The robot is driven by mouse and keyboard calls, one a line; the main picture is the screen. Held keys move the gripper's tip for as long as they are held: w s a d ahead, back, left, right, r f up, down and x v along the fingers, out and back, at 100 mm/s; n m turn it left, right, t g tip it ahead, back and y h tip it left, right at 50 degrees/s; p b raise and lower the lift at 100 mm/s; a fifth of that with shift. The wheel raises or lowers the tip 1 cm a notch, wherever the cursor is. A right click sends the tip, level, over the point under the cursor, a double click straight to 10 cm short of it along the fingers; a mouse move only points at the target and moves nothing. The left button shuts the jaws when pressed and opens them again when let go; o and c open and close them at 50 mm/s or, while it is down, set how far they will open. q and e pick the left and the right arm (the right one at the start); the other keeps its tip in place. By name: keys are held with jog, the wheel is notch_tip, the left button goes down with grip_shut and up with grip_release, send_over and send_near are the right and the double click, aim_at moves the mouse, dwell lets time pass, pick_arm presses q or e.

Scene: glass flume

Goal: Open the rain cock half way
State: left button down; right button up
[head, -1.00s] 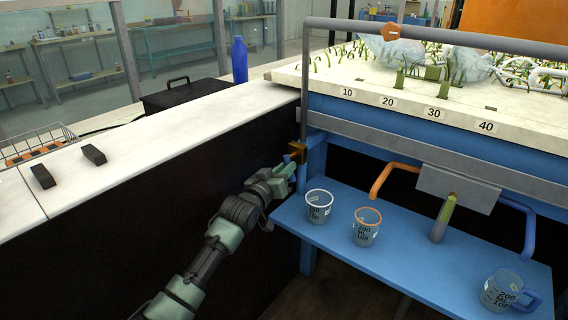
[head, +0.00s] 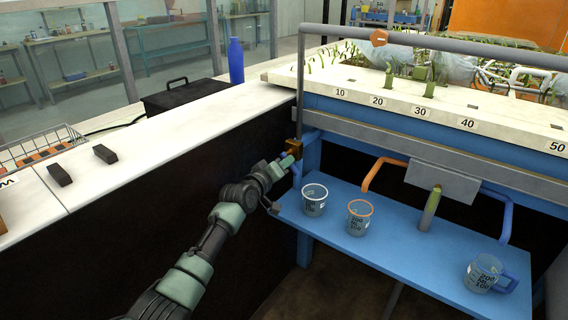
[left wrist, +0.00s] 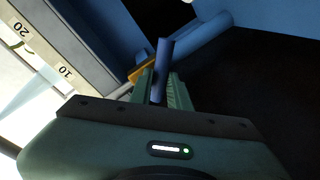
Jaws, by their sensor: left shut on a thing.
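The rain cock has a brass body (head: 294,145) at the foot of the thin grey upright pipe (head: 300,90), left of the blue frame. It also shows in the left wrist view (left wrist: 141,70). My left gripper (head: 287,163) is at the cock, just below its brass body. In the left wrist view a blue lever (left wrist: 162,66) stands between the fingers of my left gripper (left wrist: 163,88), which are shut on it. The fingers hide part of the lever, and its exact angle is hard to tell. My right gripper is not in view.
A blue shelf (head: 330,238) below holds a white-rimmed cup (head: 314,200), an orange-rimmed cup (head: 360,218) and a blue-handled jug (head: 484,273). An orange pipe (head: 372,172) runs above it. A pale-topped wall (head: 165,145) stands left of my arm.

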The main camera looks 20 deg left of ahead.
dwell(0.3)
pick_arm(q)
jog(key=c, duration=1.3)
grip_release()
